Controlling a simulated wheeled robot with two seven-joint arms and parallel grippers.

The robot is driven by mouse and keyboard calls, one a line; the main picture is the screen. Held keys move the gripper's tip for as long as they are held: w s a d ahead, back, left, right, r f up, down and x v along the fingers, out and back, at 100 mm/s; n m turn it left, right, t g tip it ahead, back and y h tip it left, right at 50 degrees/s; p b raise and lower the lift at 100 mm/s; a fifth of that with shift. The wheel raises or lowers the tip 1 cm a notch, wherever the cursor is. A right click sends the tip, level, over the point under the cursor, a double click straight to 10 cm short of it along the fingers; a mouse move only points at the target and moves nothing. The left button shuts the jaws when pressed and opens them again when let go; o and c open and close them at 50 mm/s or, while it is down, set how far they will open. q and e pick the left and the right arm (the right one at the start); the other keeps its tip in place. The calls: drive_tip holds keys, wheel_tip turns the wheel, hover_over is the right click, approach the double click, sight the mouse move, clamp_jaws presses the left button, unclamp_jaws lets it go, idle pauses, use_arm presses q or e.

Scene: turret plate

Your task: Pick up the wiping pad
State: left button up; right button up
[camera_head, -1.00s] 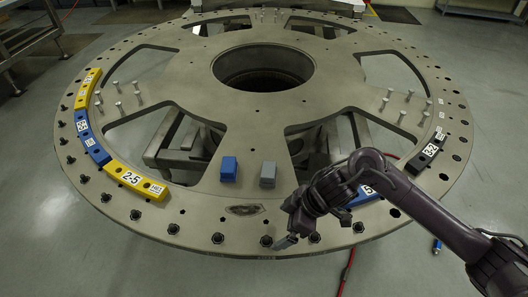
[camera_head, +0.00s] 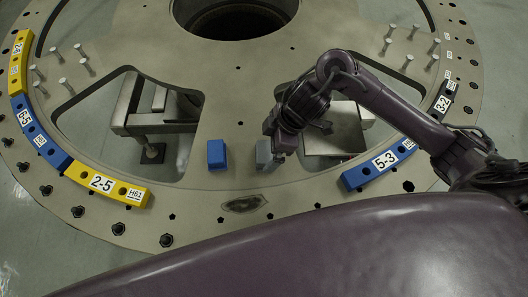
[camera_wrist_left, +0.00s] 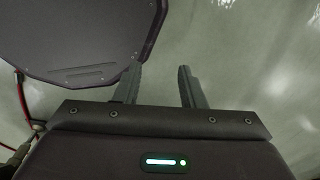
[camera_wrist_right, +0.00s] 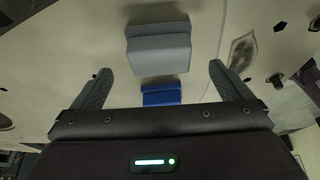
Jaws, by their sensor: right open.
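Two small blocks stand side by side on the turret plate (camera_head: 330,198): a grey one (camera_head: 265,156) and a blue one (camera_head: 217,154). Either could be the wiping pad; no label shows which. My right gripper (camera_head: 277,142) is at the grey block and partly covers it in the head view. In the right wrist view, its open fingers (camera_wrist_right: 160,70) point at the grey block (camera_wrist_right: 158,52), which lies between and beyond the tips; the blue block (camera_wrist_right: 161,95) shows beside it. My left gripper (camera_wrist_left: 159,70) is open and empty over the floor.
A dark smear (camera_head: 243,203) marks the plate near its front rim. Yellow (camera_head: 105,184) and blue (camera_head: 40,137) segments line the left rim, and a blue one (camera_head: 375,168) and black one (camera_head: 443,97) the right. Metal pins and large cut-outs break up the plate.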

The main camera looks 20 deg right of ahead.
sight(266, 151)
drive_tip(key=x, duration=0.4)
drive_tip(key=shift+d+f, duration=0.1)
drive_tip(key=shift+f, duration=0.1)
drive_tip(key=shift+c, duration=0.6)
drive_tip(key=c, duration=0.5)
use_arm(q)
drive_tip(key=shift+w, duration=0.95)
use_arm(e)
drive_tip(key=c, duration=0.5)
